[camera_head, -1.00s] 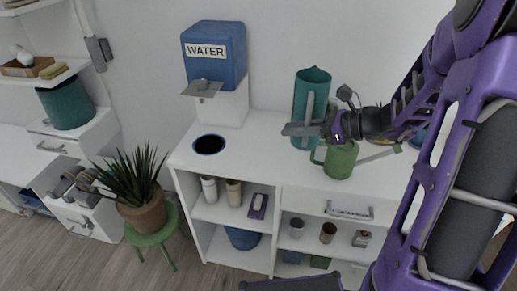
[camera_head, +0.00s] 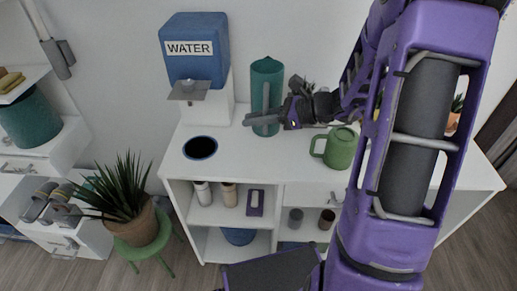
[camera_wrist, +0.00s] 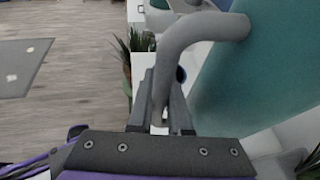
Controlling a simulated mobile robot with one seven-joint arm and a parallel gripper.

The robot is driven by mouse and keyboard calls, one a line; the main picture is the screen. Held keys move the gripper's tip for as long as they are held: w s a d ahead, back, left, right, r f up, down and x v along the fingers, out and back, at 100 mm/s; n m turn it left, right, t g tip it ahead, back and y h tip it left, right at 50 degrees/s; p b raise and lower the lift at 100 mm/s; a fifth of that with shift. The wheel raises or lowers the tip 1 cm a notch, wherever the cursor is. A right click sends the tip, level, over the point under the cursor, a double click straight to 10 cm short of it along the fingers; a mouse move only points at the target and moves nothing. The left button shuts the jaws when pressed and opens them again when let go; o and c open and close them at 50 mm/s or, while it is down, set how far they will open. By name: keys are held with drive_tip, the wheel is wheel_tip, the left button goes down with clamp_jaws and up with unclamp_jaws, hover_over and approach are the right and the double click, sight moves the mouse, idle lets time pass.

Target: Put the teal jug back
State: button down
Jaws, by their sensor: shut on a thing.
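The teal jug (camera_head: 266,84) stands upright at the back of the white desk top, right of the water dispenser. My gripper (camera_head: 262,119) is at the jug's front, at its grey handle. In the wrist view the teal jug (camera_wrist: 255,75) fills the right side, and its grey handle (camera_wrist: 182,42) curves down between the fingers of my gripper (camera_wrist: 160,110), which is shut on it. I cannot tell whether the jug's base touches the desk top.
A green watering can (camera_head: 340,148) stands just right of my gripper. The blue water dispenser (camera_head: 195,50) is on the left, with a blue-rimmed round hole (camera_head: 200,148) in the desk top before it. A potted plant (camera_head: 140,222) stands on a green stool at the lower left.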

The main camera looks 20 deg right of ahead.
wheel_tip(320, 180, down, 10)
drive_tip(key=shift+r+b, duration=0.1)
drive_tip(key=shift+b, duration=0.9)
drive_tip(key=shift+f, duration=0.2)
drive_tip(key=c, duration=0.9)
unclamp_jaws()
drive_tip(key=shift+o, duration=0.2)
drive_tip(key=shift+r, duration=0.1)
drive_tip(key=shift+r, duration=0.2)
drive_tip(key=p+v, duration=0.1)
drive_tip(key=v, duration=1.1)
